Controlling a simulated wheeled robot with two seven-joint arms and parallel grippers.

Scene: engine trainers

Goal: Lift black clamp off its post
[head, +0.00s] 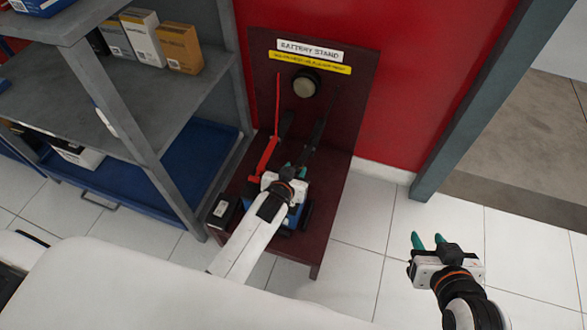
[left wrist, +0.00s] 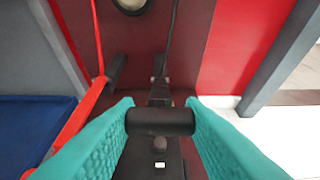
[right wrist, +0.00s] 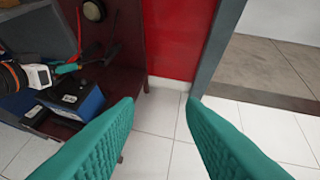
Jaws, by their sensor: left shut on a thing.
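The black clamp (left wrist: 160,122) shows in the left wrist view, with its dark body running away from me towards the stand's back panel. My left gripper (left wrist: 160,118) is shut on it, one teal finger on each side. In the head view my left gripper (head: 298,172) is over the blue battery (head: 294,216), and the arm hides much of the battery top. The battery also shows in the right wrist view (right wrist: 84,102). I cannot tell whether the clamp touches its post. My right gripper (head: 428,240) is open and empty, off to the right of the stand.
The red clamp (head: 266,156) with its red cable is left of my left gripper. The dark red battery stand (head: 335,215) has a round knob (head: 306,84) on its back panel. A grey shelf (head: 190,95) stands close on the left. The tiled floor at right is clear.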

